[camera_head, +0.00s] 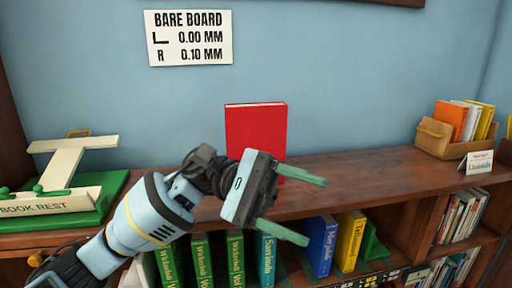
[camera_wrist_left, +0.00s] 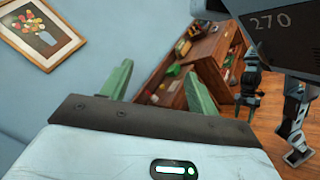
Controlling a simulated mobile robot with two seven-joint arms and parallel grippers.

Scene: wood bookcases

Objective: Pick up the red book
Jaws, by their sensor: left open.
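The red book (camera_head: 255,128) stands upright on the wooden bookcase top, near the blue wall in the head view. Its lower part is partly hidden by my left gripper. My left gripper (camera_head: 315,210) is in front of the book, its two green fingers spread and pointing right, with nothing between them. In the left wrist view my left gripper (camera_wrist_left: 158,88) also shows open and empty, and the red book cannot be made out there.
A book rest (camera_head: 60,205) sits at the left of the bookcase top (camera_head: 370,185). A box of books (camera_head: 450,140) and a small card (camera_head: 477,162) stand at the right. Green, blue and yellow books (camera_head: 350,240) fill the shelf below. The top between is clear.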

